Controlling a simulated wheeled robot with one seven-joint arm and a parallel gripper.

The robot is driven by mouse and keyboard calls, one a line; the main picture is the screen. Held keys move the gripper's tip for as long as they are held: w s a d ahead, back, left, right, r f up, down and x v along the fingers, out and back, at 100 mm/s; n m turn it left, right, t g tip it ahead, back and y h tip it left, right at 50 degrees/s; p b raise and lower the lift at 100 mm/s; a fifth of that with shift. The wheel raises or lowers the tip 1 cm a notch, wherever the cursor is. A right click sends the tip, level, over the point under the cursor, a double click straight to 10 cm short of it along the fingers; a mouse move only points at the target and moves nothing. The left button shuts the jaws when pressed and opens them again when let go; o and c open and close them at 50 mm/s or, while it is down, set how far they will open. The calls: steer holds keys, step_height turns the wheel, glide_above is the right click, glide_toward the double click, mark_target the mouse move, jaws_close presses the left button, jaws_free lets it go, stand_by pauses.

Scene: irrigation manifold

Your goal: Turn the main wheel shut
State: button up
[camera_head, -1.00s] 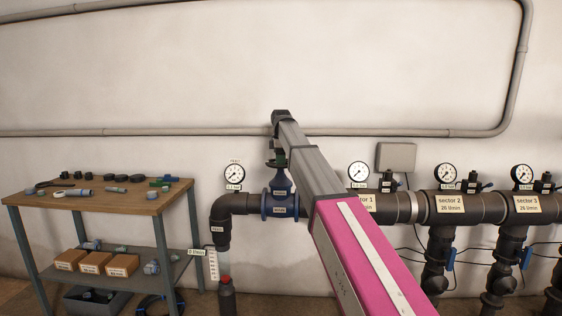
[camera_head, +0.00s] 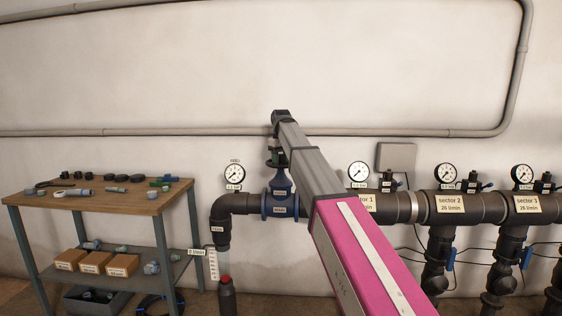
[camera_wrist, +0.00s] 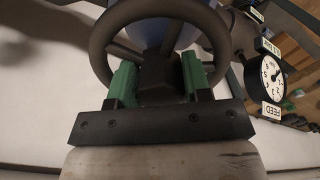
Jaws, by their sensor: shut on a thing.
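The main wheel is a dark spoked handwheel on top of the blue valve (camera_head: 281,197). In the wrist view the wheel (camera_wrist: 96,42) fills the upper middle, with its rim and spokes in sight. My gripper (camera_wrist: 160,75) has its two green fingers inside the rim, one on each side of the dark hub, and is shut on the wheel. In the head view my gripper (camera_head: 277,157) sits on top of the valve, and my arm hides part of the wheel and the pipe to its right.
A feed gauge (camera_head: 235,174) stands left of the valve; it also shows in the wrist view (camera_wrist: 267,78). Sector pipes (camera_head: 470,206) with gauges run to the right. A workbench (camera_head: 130,203) with loose fittings stands at the left. The wall above is bare but for a conduit.

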steer(key=m, duration=0.7)
steer(key=shift+a+r, duration=0.1)
steer(key=m, duration=0.6)
steer(key=shift+m, duration=0.4)
steer(key=m, duration=0.7)
steer(key=shift+w, duration=0.1)
steer(key=m, duration=0.6)
steer(key=shift+m, duration=0.4)
steer(key=o, duration=0.6)
